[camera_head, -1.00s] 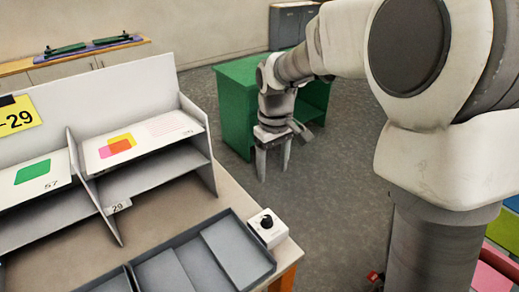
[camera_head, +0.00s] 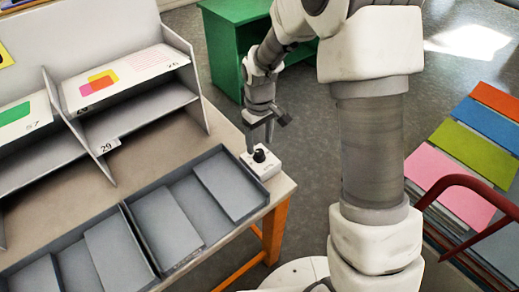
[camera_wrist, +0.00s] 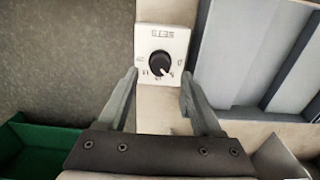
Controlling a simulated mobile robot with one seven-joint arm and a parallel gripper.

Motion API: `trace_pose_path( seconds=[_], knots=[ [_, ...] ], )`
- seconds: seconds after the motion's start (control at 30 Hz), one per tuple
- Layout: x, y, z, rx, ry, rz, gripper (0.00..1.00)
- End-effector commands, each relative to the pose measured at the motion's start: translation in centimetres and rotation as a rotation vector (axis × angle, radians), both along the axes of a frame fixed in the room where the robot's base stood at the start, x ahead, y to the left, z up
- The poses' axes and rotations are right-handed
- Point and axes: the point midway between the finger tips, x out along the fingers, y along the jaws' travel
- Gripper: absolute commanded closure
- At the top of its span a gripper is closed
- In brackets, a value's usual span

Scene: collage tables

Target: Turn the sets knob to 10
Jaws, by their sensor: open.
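The sets knob (camera_head: 259,155) is a small black dial on a white box (camera_head: 270,168) at the table's right corner. In the wrist view the black knob (camera_wrist: 160,63) sits on the white box (camera_wrist: 174,35), whose label "SETS" appears upside down. Small numbers ring the knob; most are too blurred to read surely. Its light pointer mark points to the lower right in that view. My gripper (camera_wrist: 160,80) is open, its fingers at the left and right of the box's lower edge, apart from the knob. In the head view my gripper (camera_head: 258,141) is just above and behind the box.
A grey divided tray (camera_head: 160,205) lies on the table beside the box. A shelf unit (camera_head: 130,75) with cards stands behind it, at left. A green cabinet (camera_head: 228,45) is at the back. Coloured panels (camera_head: 460,160) and a red rail (camera_head: 470,180) are at right.

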Motion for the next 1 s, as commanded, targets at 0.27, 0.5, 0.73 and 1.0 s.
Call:
trace_pose_path(
  seconds=[0.27, 0.5, 0.73, 1.0],
  knots=[
    [0.0, 0.0, -3.1, -0.001, 0.002, 0.0, 0.33],
    [0.0, 0.0, -3.3, 0.0, 0.0, 0.0, 0.33],
    [0.0, 0.0, -3.2, 0.0, 0.0, 0.0, 0.6],
    [0.0, 0.0, -3.2, 0.0, 0.0, 0.0, 1.0]
  ],
)
